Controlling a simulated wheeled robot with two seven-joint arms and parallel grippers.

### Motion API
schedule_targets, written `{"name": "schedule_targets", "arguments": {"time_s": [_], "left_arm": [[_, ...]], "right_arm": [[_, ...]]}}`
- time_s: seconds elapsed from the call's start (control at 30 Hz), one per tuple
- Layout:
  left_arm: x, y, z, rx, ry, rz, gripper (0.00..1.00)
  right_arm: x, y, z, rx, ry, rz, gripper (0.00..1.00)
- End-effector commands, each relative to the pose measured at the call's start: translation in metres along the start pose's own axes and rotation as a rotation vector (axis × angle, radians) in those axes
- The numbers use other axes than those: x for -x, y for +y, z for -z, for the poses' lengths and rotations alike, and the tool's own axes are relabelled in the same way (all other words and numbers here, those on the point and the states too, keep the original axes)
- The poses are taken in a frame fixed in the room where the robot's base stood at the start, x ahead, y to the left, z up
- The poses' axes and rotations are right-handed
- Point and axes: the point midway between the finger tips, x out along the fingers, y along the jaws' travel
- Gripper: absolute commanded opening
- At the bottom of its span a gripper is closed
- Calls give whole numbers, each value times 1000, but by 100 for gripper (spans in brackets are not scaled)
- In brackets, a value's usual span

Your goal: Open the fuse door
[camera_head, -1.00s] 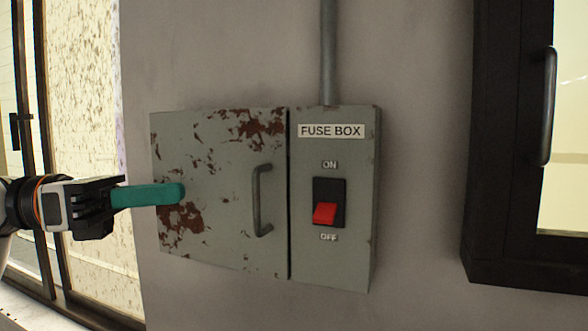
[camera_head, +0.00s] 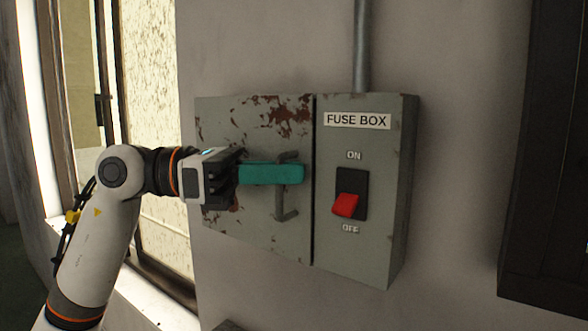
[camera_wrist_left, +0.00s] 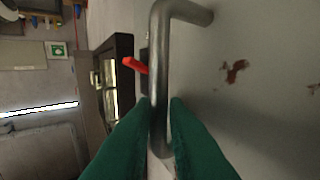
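The grey fuse box door (camera_head: 255,215) has rust patches and appears shut in the head view. Its bar handle (camera_head: 288,203) stands upright near the door's right edge. My left gripper (camera_head: 300,173) is at the handle, and its teal fingers cover the handle's middle in the head view. In the left wrist view the metal handle (camera_wrist_left: 157,60) runs between the two finger tips (camera_wrist_left: 161,102). The fingers are apart, one on each side of the bar; firm contact cannot be made out. My right gripper is not in view.
Right of the door is the switch panel labelled FUSE BOX, with a red switch (camera_head: 345,205) tilted down toward OFF. A conduit (camera_head: 362,45) rises above it. A dark frame (camera_head: 540,150) stands at the right, and a window (camera_head: 158,120) lies left of the box.

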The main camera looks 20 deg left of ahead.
Motion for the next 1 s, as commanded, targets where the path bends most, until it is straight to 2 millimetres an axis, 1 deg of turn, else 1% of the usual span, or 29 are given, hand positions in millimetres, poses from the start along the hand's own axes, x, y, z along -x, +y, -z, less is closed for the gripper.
{"name": "schedule_targets", "arguments": {"time_s": [0.2,0.23,0.3,0.73,0.87,1.0], "left_arm": [[0,0,0,0,0,-1,13],[0,0,0,0,0,-1,10],[0,0,0,0,0,-1,0],[3,3,-1,1,1,-22,0],[11,10,-1,1,2,-68,0],[25,21,-2,1,1,-154,0]], "right_arm": [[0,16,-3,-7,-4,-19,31],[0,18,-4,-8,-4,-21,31],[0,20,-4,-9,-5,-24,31],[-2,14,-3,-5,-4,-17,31],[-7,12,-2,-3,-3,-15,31],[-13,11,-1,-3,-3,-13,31]]}}
